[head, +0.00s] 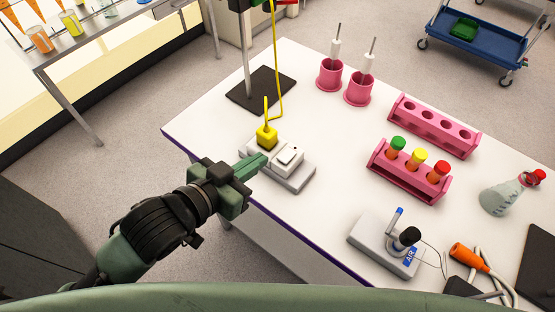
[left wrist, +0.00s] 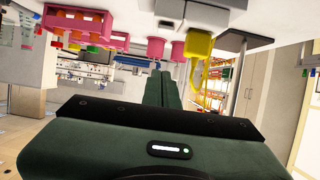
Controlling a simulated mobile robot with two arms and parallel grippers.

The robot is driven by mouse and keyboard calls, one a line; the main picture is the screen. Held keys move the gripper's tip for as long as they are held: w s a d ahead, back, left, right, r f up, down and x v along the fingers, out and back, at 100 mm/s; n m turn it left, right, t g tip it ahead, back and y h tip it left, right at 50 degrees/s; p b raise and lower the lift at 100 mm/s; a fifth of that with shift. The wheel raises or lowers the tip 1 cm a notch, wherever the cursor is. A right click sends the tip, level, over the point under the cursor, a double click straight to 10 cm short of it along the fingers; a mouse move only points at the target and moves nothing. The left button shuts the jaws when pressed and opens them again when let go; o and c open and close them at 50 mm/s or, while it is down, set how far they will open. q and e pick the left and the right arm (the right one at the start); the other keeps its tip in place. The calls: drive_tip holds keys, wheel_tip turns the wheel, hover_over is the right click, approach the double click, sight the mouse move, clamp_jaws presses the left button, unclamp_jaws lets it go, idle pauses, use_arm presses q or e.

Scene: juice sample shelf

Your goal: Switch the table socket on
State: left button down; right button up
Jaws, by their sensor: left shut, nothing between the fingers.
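The white table socket (head: 294,180) sits on the white table near its left edge. A yellow plug (head: 266,137) with a yellow cable stands in its far-left part. A raised switch block (head: 289,158) is on its right part; whether it is on or off I cannot tell. My left gripper (head: 262,160) is shut and empty, its fingertips at the socket's near-left side, close to the plug and switch. Whether they touch the socket is unclear. The left wrist view shows the shut fingers (left wrist: 163,90) and the yellow plug (left wrist: 199,43). My right gripper is not in view.
A black stand base (head: 261,90) is behind the socket. Pink holders (head: 358,90) and a pink tube rack (head: 409,185) stand to the right. A grey device (head: 375,243) and a flask (head: 500,198) are further right. Table space between socket and rack is clear.

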use_arm(q)
drive_tip(key=p, duration=0.2)
hover_over(282, 160)
drive_tip(key=f, duration=0.3)
drive_tip(key=shift+s+a, duration=0.25)
drive_tip(key=shift+s, duration=0.05)
drive_tip(key=f, duration=0.3)
drive_tip(key=shift+s+a, duration=0.15)
drive_tip(key=shift+s, duration=0.1)
drive_tip(key=shift+s+a+f+p, duration=0.1)
drive_tip(key=shift+f+p, duration=0.2)
drive_tip(key=shift+f, duration=0.25)
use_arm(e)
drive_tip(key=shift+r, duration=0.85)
use_arm(q)
drive_tip(key=shift+f, duration=0.15)
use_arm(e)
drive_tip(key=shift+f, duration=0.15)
